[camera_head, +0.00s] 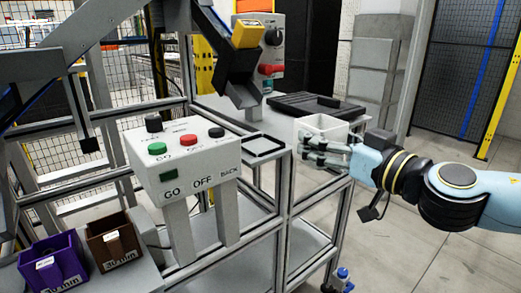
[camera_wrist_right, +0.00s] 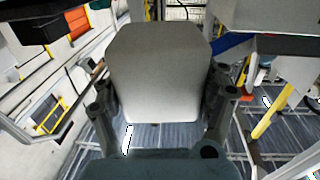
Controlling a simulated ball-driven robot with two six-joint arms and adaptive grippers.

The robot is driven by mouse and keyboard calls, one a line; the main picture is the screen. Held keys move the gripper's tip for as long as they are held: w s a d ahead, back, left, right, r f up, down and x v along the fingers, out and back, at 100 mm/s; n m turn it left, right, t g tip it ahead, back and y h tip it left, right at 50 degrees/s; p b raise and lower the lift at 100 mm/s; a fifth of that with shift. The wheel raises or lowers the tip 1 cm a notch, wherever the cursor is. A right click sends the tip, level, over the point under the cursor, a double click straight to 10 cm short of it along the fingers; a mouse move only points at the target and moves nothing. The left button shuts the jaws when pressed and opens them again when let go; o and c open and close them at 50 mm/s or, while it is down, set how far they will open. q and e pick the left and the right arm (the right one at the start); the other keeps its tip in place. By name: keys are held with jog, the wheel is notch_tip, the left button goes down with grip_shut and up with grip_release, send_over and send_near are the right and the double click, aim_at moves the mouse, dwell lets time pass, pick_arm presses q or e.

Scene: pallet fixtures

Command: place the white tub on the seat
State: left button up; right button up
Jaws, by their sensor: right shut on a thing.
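The white tub (camera_head: 322,126) is held in my right gripper (camera_head: 325,150), at the right side of the grey metal stand. Its open top faces up in the head view. In the right wrist view the tub (camera_wrist_right: 158,75) fills the space between the two fingers (camera_wrist_right: 160,108), which press on its sides. A black square frame (camera_head: 263,146), which looks like the seat, lies on the stand's top left of the tub. The frame looks empty, and the tub is apart from it. My left gripper is not in view.
A control box (camera_head: 185,155) with buttons stands left of the frame. A black tray (camera_head: 315,106) lies behind the tub. A black chute (camera_head: 239,80) with a yellow block (camera_head: 247,35) is above the stand. Purple (camera_head: 52,263) and brown (camera_head: 113,241) bins sit lower left.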

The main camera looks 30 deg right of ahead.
jog(key=shift+s+a+f+n+y, duration=0.25)
jog(key=shift+s+f+n+y, duration=0.3)
jog(key=shift+y, duration=0.25)
jog(key=shift+f+b, duration=0.15)
jog(key=shift+b, duration=0.15)
jog(key=w+b, duration=0.1)
jog(key=w, duration=0.3)
jog(key=shift+w+a, duration=0.15)
jog(key=shift+w, duration=0.25)
jog(key=w+p, duration=0.6)
jog(key=w+r+p, duration=0.1)
jog(key=w+p, duration=0.2)
jog(key=shift+a, duration=0.25)
jog(key=shift+w+a+f+p, duration=0.2)
jog(key=shift+w+f+p, duration=0.15)
jog(key=shift+p, duration=0.4)
jog(key=w, duration=0.1)
jog(key=w+p, duration=0.1)
jog(key=shift+w+a+r, duration=0.1)
jog(key=shift+w+r, duration=0.05)
jog(key=shift+w, duration=0.15)
jog(key=shift+w+a+f+b, duration=0.15)
jog(key=shift+f+b, duration=0.15)
jog(key=shift+f, duration=0.3)
jog(key=shift+w+d+f+b, duration=0.15)
jog(key=shift+f+b, duration=0.1)
jog(key=shift+f, duration=0.35)
jog(key=shift+s+r, duration=0.1)
jog(key=shift+r, duration=0.05)
